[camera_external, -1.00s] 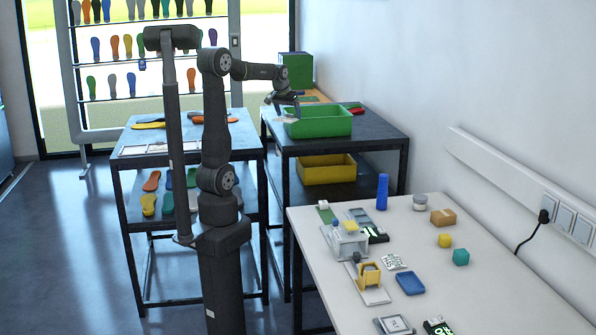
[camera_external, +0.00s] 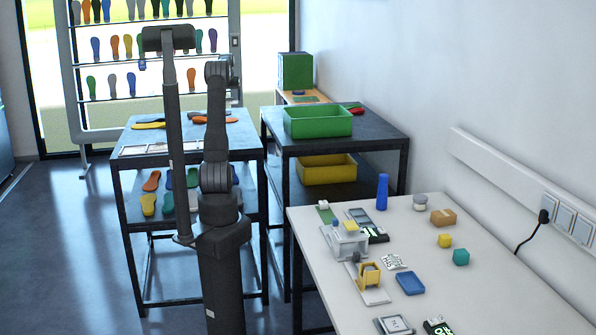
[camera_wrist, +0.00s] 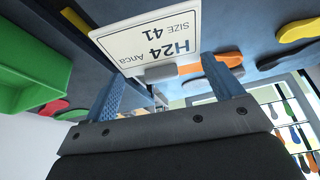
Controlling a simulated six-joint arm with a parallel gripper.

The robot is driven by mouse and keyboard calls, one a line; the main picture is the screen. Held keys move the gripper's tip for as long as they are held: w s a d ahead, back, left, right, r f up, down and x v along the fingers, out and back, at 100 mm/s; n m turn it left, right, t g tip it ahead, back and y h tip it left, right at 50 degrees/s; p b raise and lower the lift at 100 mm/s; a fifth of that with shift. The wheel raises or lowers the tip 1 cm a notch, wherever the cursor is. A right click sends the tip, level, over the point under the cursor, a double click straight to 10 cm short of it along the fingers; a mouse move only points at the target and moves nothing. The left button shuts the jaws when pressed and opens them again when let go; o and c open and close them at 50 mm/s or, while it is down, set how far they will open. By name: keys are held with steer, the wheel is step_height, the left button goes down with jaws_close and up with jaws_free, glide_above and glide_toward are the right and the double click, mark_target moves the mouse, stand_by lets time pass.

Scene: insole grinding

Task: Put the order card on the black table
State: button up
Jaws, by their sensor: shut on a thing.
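My gripper (camera_wrist: 164,68) is shut on the order card (camera_wrist: 150,40), a white card with "H24 Anca SIZE 41" that appears upside down in the wrist view. A small grey block lies at the card's lower edge between the blue fingers. In the external view my arm hides the gripper and card. Two dark-topped tables stand behind: one with a green bin (camera_external: 318,124), its top (camera_external: 375,132) partly bare, and one with insoles (camera_external: 205,157) at left. I cannot tell how high the card is above a surface.
Orange and yellow insoles (camera_wrist: 210,63) show beyond the card in the wrist view. A yellow bin (camera_external: 327,169) sits on the lower shelf. A white table (camera_external: 450,290) with several small items stands at front right.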

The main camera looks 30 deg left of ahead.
steer(key=s+a+f+n, duration=0.1)
steer(key=s+a+n, duration=0.15)
steer(key=a, duration=0.65)
glide_above(193, 132)
steer(key=shift+m, duration=0.45)
steer(key=f, duration=1.2)
steer(key=shift+s+d, duration=0.25)
steer(key=shift+s, duration=0.1)
steer(key=shift+f, duration=2.1)
steer(key=shift+f, duration=0.15)
steer(key=o, duration=0.9)
